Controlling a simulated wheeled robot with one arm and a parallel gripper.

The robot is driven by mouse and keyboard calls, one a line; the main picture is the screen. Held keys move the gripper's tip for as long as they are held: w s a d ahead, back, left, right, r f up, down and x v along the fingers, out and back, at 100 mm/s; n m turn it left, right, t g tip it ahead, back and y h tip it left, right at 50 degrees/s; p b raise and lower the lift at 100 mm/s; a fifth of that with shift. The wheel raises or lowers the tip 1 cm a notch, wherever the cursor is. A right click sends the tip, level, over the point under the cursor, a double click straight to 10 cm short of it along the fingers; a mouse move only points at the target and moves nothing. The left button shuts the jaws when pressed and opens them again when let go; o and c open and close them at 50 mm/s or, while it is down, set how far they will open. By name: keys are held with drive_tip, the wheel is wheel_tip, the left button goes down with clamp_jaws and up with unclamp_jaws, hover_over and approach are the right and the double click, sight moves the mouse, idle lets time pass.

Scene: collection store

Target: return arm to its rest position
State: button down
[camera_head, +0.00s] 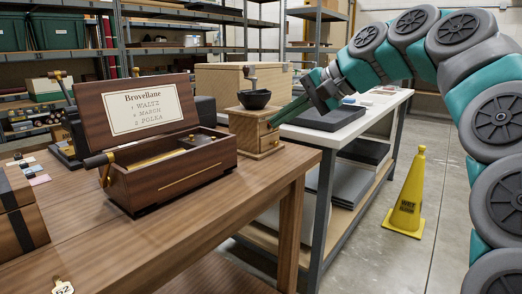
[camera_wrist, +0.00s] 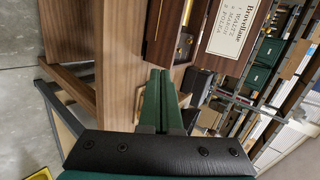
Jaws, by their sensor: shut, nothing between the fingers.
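My arm reaches in from the right side of the head view, teal and grey, bent over in an arch. My gripper (camera_head: 274,122) ends in green fingers that point down and left, beside the coffee grinder (camera_head: 256,130) at the table's right end. I cannot tell whether they touch it. In the wrist view my gripper (camera_wrist: 158,74) shows its two green fingers pressed together, with nothing between them.
An open music box (camera_head: 170,165) with a "Brovellane" card stands on the wooden table (camera_head: 150,240). A white-topped bench (camera_head: 345,135) with a dark grey slab stands behind. A yellow wet-floor cone (camera_head: 407,195) is on the open floor. Shelves (camera_head: 190,50) line the back.

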drive_tip(key=s+f+n+g+h, duration=0.3)
drive_tip(key=s+f+n+h, duration=0.15)
drive_tip(key=s+f, duration=1.25)
drive_tip(key=s+d+f+g+h, duration=0.1)
drive_tip(key=s+d+f, duration=0.2)
drive_tip(key=s+f, duration=0.3)
drive_tip(key=s+d+f+n+g+h, duration=0.1)
drive_tip(key=s+d+f+h, duration=0.1)
drive_tip(key=s+d+f, duration=0.2)
drive_tip(key=s+d+f+g+h, duration=0.2)
drive_tip(key=s+d+f, duration=0.1)
drive_tip(key=s+f, duration=0.7)
drive_tip(key=shift+d, duration=0.35)
drive_tip(key=shift+w+f, duration=0.1)
